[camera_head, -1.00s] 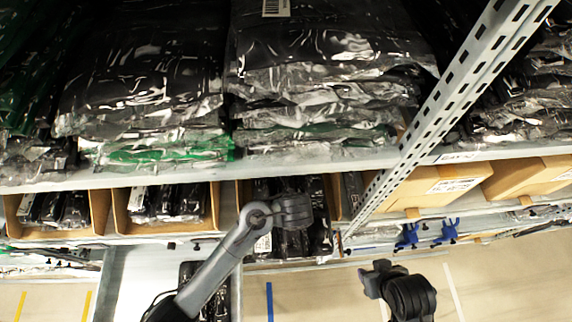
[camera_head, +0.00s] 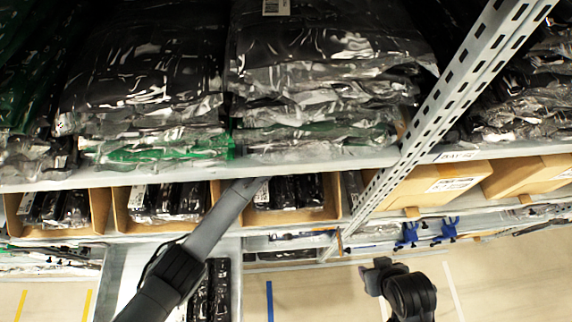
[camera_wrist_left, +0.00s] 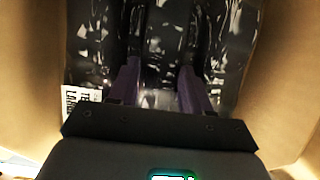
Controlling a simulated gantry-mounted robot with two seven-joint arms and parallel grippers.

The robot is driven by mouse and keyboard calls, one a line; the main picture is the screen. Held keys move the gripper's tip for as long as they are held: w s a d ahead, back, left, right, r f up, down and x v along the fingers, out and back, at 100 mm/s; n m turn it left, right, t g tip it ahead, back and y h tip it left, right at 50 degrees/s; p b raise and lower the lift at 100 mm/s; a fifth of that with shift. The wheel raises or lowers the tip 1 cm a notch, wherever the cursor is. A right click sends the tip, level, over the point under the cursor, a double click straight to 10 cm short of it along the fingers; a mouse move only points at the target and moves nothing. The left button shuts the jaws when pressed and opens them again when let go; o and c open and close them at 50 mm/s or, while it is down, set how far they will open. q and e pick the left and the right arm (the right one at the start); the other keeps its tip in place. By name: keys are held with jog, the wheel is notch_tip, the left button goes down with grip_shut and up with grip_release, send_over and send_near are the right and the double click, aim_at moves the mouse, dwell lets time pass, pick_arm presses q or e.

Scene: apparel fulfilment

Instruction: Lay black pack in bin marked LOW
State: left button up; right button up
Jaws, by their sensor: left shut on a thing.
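My left arm reaches up from the lower left in the head view, and its far end goes into the third cardboard bin (camera_head: 333,197). In the left wrist view my left gripper (camera_wrist_left: 158,78) is inside a cardboard bin (camera_wrist_left: 287,75), shut on a black pack (camera_wrist_left: 160,45) in glossy clear wrap. More glossy black packaging lies around the fingers, so the held pack's outline is hard to separate. A white label (camera_wrist_left: 80,101) shows at the left. I cannot read LOW on any bin.
Two more cardboard bins (camera_head: 112,205) with black packs stand to the left. Stacked wrapped garments (camera_head: 310,75) fill the shelf above. A slotted metal post (camera_head: 425,105) stands just right of the third bin. Black packs (camera_head: 217,290) lie below, partly behind my left arm.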

pick_arm(q)
jog(key=shift+f, duration=0.85)
jog(key=o, duration=1.2)
jog(key=shift+r, duration=0.15)
